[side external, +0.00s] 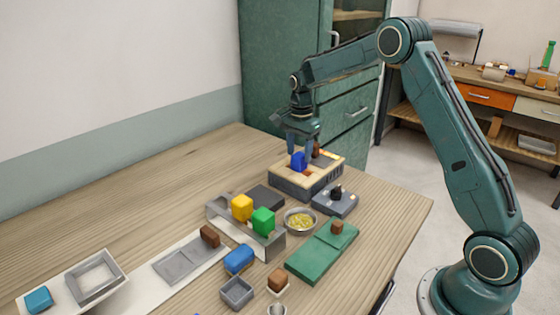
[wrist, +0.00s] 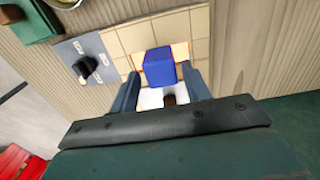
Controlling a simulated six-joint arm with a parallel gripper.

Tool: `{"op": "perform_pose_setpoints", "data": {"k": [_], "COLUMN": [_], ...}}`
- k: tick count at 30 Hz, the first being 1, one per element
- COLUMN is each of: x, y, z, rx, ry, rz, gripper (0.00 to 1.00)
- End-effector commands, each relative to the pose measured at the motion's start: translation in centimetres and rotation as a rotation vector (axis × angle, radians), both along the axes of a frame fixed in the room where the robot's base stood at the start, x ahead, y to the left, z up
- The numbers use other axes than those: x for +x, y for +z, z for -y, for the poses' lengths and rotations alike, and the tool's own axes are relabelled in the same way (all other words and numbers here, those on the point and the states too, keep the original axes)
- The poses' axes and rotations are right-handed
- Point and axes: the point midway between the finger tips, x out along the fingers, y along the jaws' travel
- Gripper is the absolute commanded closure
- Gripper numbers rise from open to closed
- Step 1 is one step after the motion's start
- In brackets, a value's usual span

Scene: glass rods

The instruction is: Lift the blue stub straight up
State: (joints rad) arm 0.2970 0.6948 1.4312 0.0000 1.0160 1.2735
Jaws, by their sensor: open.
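The blue stub (side external: 298,161) stands upright on the pale tiled top of a grey-sided block (side external: 318,184) at the table's far end. In the wrist view the blue stub (wrist: 160,66) shows between the tips of my gripper's two fingers. My gripper (side external: 301,151) points down over the block, with its fingers open at the stub's sides. In the wrist view my gripper (wrist: 160,74) shows a finger on each side of the stub. I cannot tell whether either finger touches it. The stub's lower end is hidden.
A brown piece (side external: 317,149) stands close behind the stub on the same block. A grey control box with a black knob (side external: 336,192) sits in front. Nearer are a rack with yellow (side external: 242,207) and green (side external: 263,221) blocks, and another blue block (side external: 239,260).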

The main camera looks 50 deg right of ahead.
Motion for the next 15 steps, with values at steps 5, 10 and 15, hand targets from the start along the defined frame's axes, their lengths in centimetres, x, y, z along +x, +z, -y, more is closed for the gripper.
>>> {"op": "perform_pose_setpoints", "data": {"k": [5,10,15], "x": [0.0,0.0,0.0], "y": [-0.4,-2.0,-4.0], "z": [0.0,0.1,0.2], "rx": [0.000,0.001,0.001], "ry": [0.000,0.000,0.000], "rz": [-0.001,-0.002,-0.002], "gripper": [0.53,0.53,0.53]}}
